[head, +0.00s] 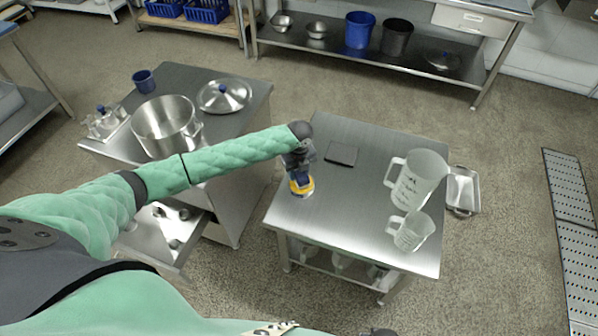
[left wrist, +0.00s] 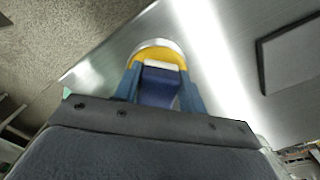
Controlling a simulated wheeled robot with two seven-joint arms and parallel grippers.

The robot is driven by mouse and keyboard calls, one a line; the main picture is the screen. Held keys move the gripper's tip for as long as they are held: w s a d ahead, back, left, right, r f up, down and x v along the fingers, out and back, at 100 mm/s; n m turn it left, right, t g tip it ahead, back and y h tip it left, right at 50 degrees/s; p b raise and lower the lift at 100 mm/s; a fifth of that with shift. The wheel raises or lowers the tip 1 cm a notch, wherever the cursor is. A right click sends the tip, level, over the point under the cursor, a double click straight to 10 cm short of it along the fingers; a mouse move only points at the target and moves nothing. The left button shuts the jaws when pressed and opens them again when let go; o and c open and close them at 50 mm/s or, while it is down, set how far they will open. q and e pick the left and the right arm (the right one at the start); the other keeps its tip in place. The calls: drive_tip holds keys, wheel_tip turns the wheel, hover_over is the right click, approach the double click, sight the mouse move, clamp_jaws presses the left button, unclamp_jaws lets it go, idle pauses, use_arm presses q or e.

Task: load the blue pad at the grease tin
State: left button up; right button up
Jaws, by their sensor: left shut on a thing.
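My left gripper (head: 299,180) is over the left part of the right-hand steel table, pointing down. It is shut on the blue pad (left wrist: 158,88), which shows between its fingers in the left wrist view. The grease tin (head: 304,190) is a small round tin with yellow inside, standing on the table directly at the fingertips. In the left wrist view the tin (left wrist: 158,53) lies just beyond the pad, partly hidden by it. I cannot tell whether the pad touches the grease.
A dark flat square plate (head: 342,154) lies right of the gripper on the steel table (head: 350,225). Two clear measuring jugs, one large (head: 418,180) and one smaller (head: 411,233), stand at the table's right. A left table holds a steel pot (head: 165,125) and a lid (head: 224,95).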

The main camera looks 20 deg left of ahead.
use_arm(q)
drive_tip(key=shift+f, duration=0.5)
idle(0.5)
drive_tip(key=shift+s+f, duration=0.1)
idle(1.8)
drive_tip(key=shift+r+p, duration=3.1)
drive_tip(key=shift+r, duration=0.45)
